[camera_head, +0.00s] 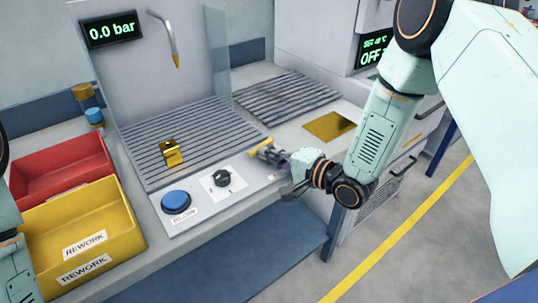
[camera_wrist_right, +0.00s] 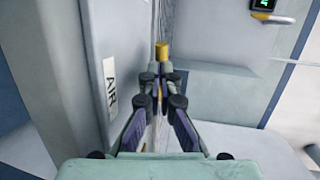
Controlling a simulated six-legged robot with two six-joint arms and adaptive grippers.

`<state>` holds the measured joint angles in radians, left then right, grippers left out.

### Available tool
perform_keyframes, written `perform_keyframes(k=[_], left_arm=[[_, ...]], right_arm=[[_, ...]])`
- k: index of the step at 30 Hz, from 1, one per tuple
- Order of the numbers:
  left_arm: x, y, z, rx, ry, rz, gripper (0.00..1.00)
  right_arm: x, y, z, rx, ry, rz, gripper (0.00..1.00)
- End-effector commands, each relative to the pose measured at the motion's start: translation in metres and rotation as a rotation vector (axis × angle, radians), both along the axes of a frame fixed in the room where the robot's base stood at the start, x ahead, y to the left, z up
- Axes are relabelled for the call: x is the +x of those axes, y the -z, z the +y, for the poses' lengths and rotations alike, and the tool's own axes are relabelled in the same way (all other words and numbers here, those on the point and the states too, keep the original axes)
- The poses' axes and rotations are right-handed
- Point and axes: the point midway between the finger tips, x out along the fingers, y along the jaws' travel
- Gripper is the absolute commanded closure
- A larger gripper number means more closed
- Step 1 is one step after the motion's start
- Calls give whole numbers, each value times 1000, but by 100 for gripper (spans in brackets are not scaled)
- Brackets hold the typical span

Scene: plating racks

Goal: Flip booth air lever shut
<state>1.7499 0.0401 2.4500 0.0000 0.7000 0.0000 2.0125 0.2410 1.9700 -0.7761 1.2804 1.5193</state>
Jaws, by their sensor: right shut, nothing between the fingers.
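The yellow lever (camera_head: 261,147) shows at the right edge of the grated booth floor. Its yellow end (camera_wrist_right: 162,50) also shows just beyond my fingertips in the right wrist view. An AIR label (camera_wrist_right: 109,87) is on the grey panel to its left. My right gripper (camera_head: 268,154) is shut and empty, with its tips close against the lever; I cannot tell whether they touch. The fingers hide much of the lever's lower part. The booth display (camera_head: 111,30) reads 0.0 bar. My left gripper is out of view.
A blue button (camera_head: 176,201) and a black knob (camera_head: 222,178) are on the front panel. A gold block (camera_head: 171,152) sits on the grate (camera_head: 190,125), under a nozzle (camera_head: 170,45). Red (camera_head: 70,165) and yellow (camera_head: 120,213) bins stand at left. A gold plate (camera_head: 329,125) lies at right.

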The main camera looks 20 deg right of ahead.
Motion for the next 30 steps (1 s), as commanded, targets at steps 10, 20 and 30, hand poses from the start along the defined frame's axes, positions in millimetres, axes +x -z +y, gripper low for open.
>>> perform_keyframes(k=[10, 20, 30], left_arm=[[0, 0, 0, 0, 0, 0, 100], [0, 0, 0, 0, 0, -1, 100], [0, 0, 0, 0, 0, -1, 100]], right_arm=[[1, 0, 1, 0, 0, 0, 100], [11, 2, 12, -2, -3, 1, 100], [13, 1, 11, -2, -3, -4, 100]])
